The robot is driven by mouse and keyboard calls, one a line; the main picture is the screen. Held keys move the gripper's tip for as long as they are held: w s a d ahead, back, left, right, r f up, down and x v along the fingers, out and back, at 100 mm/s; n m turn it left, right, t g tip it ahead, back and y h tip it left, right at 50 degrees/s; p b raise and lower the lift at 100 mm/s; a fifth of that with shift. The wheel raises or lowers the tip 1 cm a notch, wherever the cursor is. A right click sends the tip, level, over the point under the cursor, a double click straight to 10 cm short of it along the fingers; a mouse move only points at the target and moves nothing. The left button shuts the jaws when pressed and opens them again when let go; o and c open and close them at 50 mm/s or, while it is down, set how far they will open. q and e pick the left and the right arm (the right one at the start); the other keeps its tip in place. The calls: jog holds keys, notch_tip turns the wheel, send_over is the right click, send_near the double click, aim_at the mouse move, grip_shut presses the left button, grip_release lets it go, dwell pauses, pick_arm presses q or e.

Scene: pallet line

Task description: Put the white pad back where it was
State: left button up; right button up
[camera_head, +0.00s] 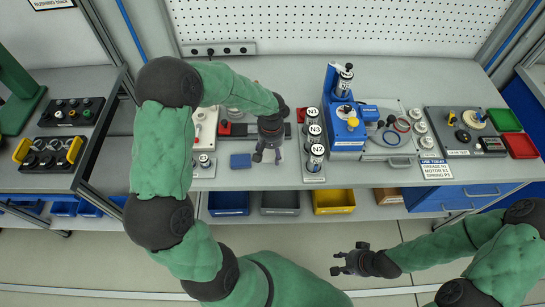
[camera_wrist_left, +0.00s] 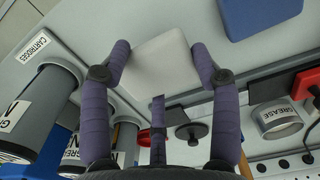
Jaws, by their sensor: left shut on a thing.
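The white pad (camera_wrist_left: 155,60) shows in the left wrist view between the two purple-grey fingers of my left gripper (camera_wrist_left: 160,52). The gripper is shut on it, one finger at each side. In the head view my left gripper (camera_head: 267,155) hangs over the front part of the bench, between a blue pad (camera_head: 240,161) and the labelled cartridges (camera_head: 314,137). The white pad is hard to make out there. The blue pad also shows in the left wrist view (camera_wrist_left: 260,15), apart from the fingers. My right gripper (camera_head: 345,264) is open and empty, in front of the bench.
The cartridge rack stands close on the right of my left gripper and also shows in the left wrist view (camera_wrist_left: 40,105). A grease tin (camera_wrist_left: 279,120) stands behind. A blue press (camera_head: 345,125) is further right. Blue, grey and yellow bins (camera_head: 333,202) sit below the bench.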

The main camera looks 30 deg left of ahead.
aim_at(272, 156)
pick_arm(q)
jog(key=shift+w+f, duration=0.25)
jog(key=shift+f, duration=0.05)
jog(key=shift+w+f+b, duration=0.15)
jog(key=shift+f+b, duration=0.3)
jog(key=shift+f, duration=1.25)
jog(key=shift+f, duration=0.15)
jog(key=o, duration=1.1)
